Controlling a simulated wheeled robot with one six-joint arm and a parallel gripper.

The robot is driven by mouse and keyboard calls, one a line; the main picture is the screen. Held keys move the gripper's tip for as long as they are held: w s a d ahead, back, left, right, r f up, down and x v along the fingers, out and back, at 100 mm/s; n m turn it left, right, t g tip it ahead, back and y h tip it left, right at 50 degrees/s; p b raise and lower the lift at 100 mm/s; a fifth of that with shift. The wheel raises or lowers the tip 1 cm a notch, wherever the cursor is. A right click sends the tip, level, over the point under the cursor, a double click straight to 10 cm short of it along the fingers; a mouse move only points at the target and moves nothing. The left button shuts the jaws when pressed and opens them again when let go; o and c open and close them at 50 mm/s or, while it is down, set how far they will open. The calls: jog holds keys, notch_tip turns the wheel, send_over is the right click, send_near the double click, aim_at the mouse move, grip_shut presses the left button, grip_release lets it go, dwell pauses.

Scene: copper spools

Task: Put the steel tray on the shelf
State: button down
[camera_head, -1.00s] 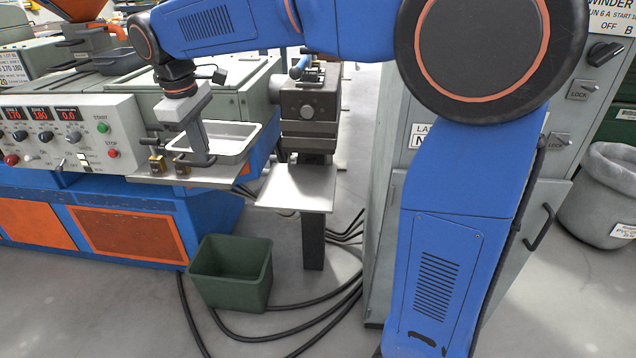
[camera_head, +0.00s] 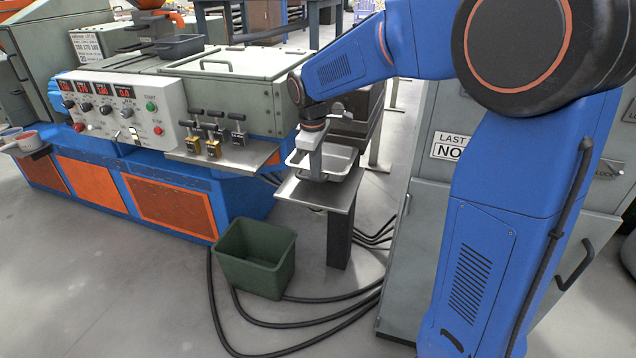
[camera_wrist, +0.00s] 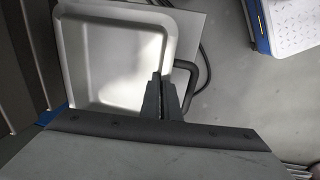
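The steel tray (camera_head: 340,161) is a shallow, bright, empty metal tray. My gripper (camera_head: 315,174) is shut on the near side of its rim and hides part of it. In the wrist view the tray (camera_wrist: 95,60) lies level past the fingers (camera_wrist: 165,98), which close on its rim beside a dark handle. The tray is over a flat metal plate on a dark post (camera_head: 318,194). I cannot tell whether it touches the plate. A metal ledge (camera_head: 258,155) juts from the blue machine to the left; I cannot tell which of these is the shelf.
Several toggle clamps (camera_head: 214,147) stand on the machine ledge. A green bin (camera_head: 256,262) sits on the floor left of the post, with black cables (camera_head: 330,318) around it. A grey cabinet (camera_head: 420,200) stands close on the right. A dark machine block (camera_head: 362,115) is behind the tray.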

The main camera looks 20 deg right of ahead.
aim_at(316, 192)
jog(key=shift+f, duration=2.3)
jog(key=c, duration=2)
grip_release()
jog(key=shift+f, duration=0.1)
notch_tip(316, 192, up, 12)
jog(key=s+a, duration=0.1)
jog(key=s+d+m+t, duration=0.1)
jog(key=s+d+m, duration=0.2)
jog(key=s, duration=0.6)
jog(key=s+d+m+t, duration=0.1)
jog(key=s+d+m, duration=0.15)
jog(key=s, duration=0.65)
jog(key=shift+s+d+f+m+t+y, duration=0.25)
jog(key=shift+s+f+m, duration=0.7)
jog(key=shift+s, duration=1.45)
jog(key=shift+s+d+f+m+t+y, duration=0.15)
jog(key=shift+s+d+f+m, duration=0.6)
jog(key=shift+s, duration=1.65)
jog(key=shift+s+d+f+m+t+y, duration=0.1)
jog(key=shift+s+d+f+m+t, duration=0.15)
jog(key=shift+s+f+m, duration=1.5)
